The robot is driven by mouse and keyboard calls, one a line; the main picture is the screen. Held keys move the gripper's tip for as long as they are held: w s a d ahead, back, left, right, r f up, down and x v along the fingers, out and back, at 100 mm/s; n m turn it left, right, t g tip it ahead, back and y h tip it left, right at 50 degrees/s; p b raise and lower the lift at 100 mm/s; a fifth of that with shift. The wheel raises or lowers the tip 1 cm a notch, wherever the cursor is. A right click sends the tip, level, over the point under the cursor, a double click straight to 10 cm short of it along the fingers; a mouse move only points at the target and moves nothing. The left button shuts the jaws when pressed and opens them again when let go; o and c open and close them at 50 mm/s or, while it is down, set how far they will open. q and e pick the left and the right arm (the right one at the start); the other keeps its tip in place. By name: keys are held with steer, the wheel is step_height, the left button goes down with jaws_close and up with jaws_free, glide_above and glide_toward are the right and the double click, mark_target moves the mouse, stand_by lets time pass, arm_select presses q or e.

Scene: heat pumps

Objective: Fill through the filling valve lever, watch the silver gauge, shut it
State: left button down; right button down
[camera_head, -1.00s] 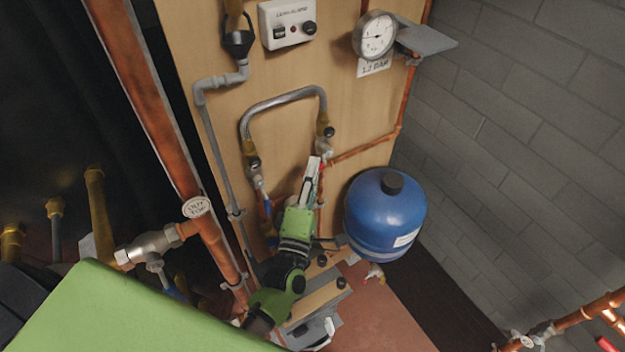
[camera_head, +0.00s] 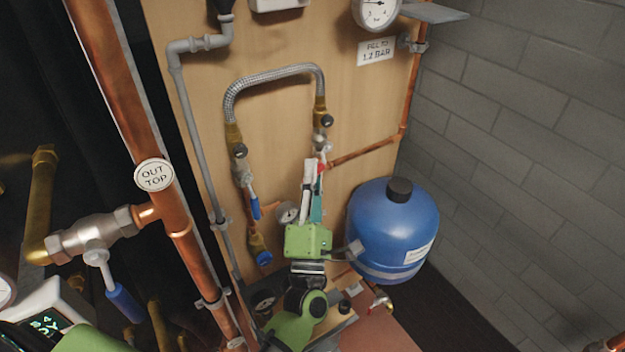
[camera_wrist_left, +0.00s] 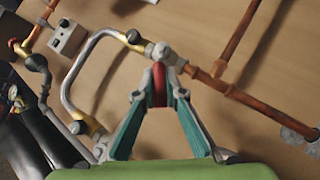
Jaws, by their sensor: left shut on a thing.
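My left gripper (camera_head: 314,188) is shut on the red filling valve lever (camera_wrist_left: 159,84), just below the valve (camera_head: 320,142) at the right end of the braided hose. The lever points down in the head view, and the fingers hide part of it. In the left wrist view, the teal-padded fingers of the left gripper (camera_wrist_left: 160,100) close around it. The silver gauge (camera_head: 377,12) is at the top edge of the head view. Its top is cut off, and I cannot read its needle surely. My right gripper is not in view.
A sign (camera_head: 376,51) below the gauge reads "FILL TO 1.2 BAR". A blue lever (camera_head: 254,207) hangs at the hose's left end. A small gauge (camera_head: 287,213) sits between. A blue vessel (camera_head: 392,232) stands close right of my gripper. A copper pipe (camera_head: 186,247) runs at left.

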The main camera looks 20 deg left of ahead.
arm_select(q)
steer(key=shift+f, duration=0.1)
steer(key=c, duration=2.1)
jaws_free()
steer(key=v, duration=1.2)
steer(key=shift+d, duration=0.1)
